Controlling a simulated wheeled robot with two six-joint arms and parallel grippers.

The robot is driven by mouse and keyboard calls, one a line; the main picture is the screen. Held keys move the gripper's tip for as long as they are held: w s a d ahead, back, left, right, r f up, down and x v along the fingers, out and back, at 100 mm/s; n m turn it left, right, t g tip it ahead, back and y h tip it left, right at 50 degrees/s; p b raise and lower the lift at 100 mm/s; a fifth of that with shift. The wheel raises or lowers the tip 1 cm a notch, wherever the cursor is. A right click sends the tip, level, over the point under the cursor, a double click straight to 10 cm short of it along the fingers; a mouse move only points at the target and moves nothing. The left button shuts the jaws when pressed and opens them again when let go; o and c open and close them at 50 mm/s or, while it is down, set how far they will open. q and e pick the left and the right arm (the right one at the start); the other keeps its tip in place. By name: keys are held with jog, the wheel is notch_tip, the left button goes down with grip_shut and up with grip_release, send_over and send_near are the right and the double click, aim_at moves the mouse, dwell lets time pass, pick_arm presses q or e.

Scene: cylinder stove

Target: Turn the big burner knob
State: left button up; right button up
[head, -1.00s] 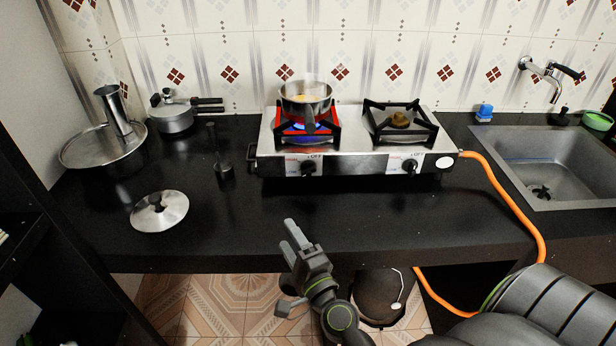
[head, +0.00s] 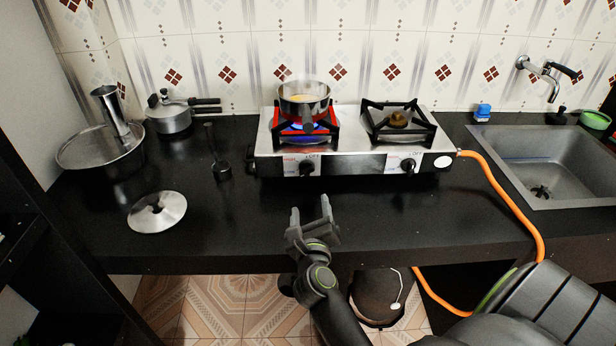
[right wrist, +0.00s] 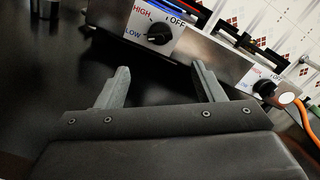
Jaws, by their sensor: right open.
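The stove (head: 350,165) has two black knobs on its front face. The left knob (head: 306,168) sits below the lit burner (head: 304,130); in the right wrist view this knob (right wrist: 159,33) is ahead of the fingers, with HIGH, LOW and OFF marks around it. The right knob (head: 408,166) is below the unlit burner (head: 398,120) and also shows in the right wrist view (right wrist: 263,88). My right gripper (head: 311,210) is open and empty over the counter, in front of and apart from the left knob. My left gripper is not in view.
A pan (head: 304,95) stands on the lit burner. A lid (head: 157,212), a dark upright utensil (head: 221,168), a pressure cooker (head: 169,115) and a large pan (head: 92,152) are at left. An orange hose (head: 505,195) and a sink (head: 570,150) are at right. The front counter is mostly clear.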

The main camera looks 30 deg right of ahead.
aim_at(307, 170)
jog(key=b+x, duration=0.3)
jog(key=x, duration=0.8)
jog(key=shift+w+d, duration=0.5)
jog(key=shift+w, duration=0.15)
